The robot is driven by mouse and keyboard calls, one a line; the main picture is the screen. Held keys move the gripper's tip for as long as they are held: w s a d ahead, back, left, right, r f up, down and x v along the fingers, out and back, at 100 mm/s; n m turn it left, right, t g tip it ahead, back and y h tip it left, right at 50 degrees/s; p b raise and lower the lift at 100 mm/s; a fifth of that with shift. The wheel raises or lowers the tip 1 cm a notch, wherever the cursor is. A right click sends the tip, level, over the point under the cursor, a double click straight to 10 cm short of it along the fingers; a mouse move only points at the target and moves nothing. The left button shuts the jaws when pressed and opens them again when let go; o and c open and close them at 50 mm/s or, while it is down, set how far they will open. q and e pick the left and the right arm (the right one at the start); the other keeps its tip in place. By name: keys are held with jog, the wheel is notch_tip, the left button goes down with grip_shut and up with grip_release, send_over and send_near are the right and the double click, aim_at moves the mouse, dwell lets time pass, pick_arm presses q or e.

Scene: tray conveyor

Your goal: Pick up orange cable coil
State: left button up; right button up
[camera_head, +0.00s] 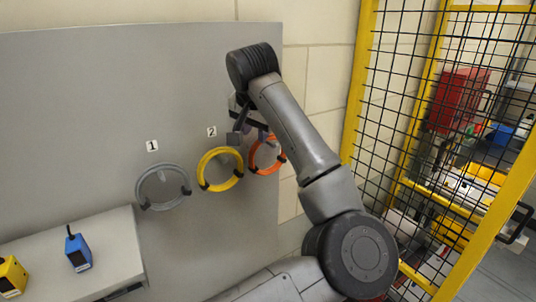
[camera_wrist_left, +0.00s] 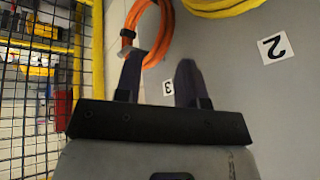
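The orange cable coil (camera_head: 267,156) hangs on the grey panel, to the right of the yellow coil; part of it is hidden behind my left gripper. My left gripper (camera_head: 249,137) is in front of the panel at the upper side of the orange coil. In the left wrist view the fingers (camera_wrist_left: 160,62) stand apart, and the orange coil (camera_wrist_left: 165,32) shows just beyond and between their tips. I cannot tell whether they touch it. My right gripper is in neither view.
A yellow coil (camera_head: 220,169) and a grey coil (camera_head: 163,187) hang on the panel (camera_head: 100,110). A blue device (camera_head: 78,252) and a yellow device (camera_head: 12,276) stand on a grey ledge (camera_head: 112,248). A yellow-framed mesh fence (camera_head: 360,80) stands at the right.

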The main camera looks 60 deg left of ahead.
aim_at(255, 147)
pick_arm(q)
jog(key=shift+w+a+f, duration=0.1)
jog(key=shift+a+f, duration=0.1)
jog(key=shift+f, duration=0.3)
jog(key=p+x, duration=0.1)
jog(key=x, duration=0.3)
jog(key=shift+a+f+p, duration=0.1)
jog(key=shift+a+p, duration=0.05)
jog(key=shift+p, duration=0.25)
jog(key=shift+a+f, duration=0.2)
jog(key=shift+f, duration=0.35)
grip_shut()
